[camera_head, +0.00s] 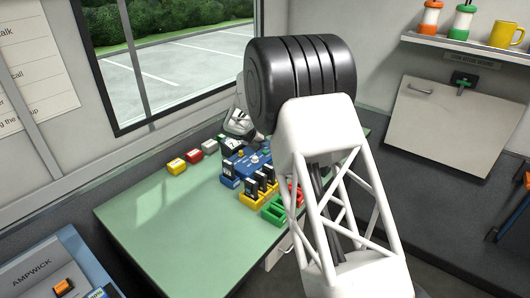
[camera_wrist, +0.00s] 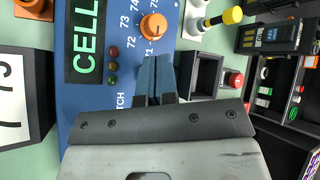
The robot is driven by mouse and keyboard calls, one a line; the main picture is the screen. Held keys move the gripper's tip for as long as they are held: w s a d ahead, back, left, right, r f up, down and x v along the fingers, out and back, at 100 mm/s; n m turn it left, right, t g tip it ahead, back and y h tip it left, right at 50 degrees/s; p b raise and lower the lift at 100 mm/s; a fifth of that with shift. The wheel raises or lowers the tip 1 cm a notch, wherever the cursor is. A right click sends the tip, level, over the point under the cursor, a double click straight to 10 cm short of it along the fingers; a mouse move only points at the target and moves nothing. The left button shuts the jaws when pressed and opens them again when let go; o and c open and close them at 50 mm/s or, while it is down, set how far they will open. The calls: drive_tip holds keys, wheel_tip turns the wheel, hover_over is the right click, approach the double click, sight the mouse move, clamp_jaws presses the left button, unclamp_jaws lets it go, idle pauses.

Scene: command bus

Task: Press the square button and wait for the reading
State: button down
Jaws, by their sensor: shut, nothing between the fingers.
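My gripper (camera_wrist: 155,78) is shut and empty in the wrist view, its two blue-grey fingers together over the blue panel (camera_wrist: 85,125). The fingertips are just below an orange knob (camera_wrist: 153,27) with numbers around it. To their left are three dim lamps (camera_wrist: 113,66) and a dark display (camera_wrist: 85,40) with green letters reading "CELL". I cannot make out a square button for certain; the fingers and gripper body hide part of the panel. I cannot tell whether the fingertips touch it. The blue device (camera_head: 257,163) also shows in the head view, partly behind my arm.
A black open bay (camera_wrist: 204,76) and a round red button (camera_wrist: 234,79) are right of the fingers. Black modules (camera_head: 262,180) stand in a yellow holder beside the device. Yellow (camera_head: 177,166) and red (camera_head: 194,155) blocks are to its left. The green tabletop (camera_head: 165,225) is clear in front.

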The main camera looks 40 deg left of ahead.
sight(264, 151)
drive_tip(key=shift+f, duration=0.8)
idle(1.8)
drive_tip(key=shift+r, duration=0.75)
drive_tip(key=shift+r, duration=0.2)
drive_tip(key=shift+r, duration=2.35)
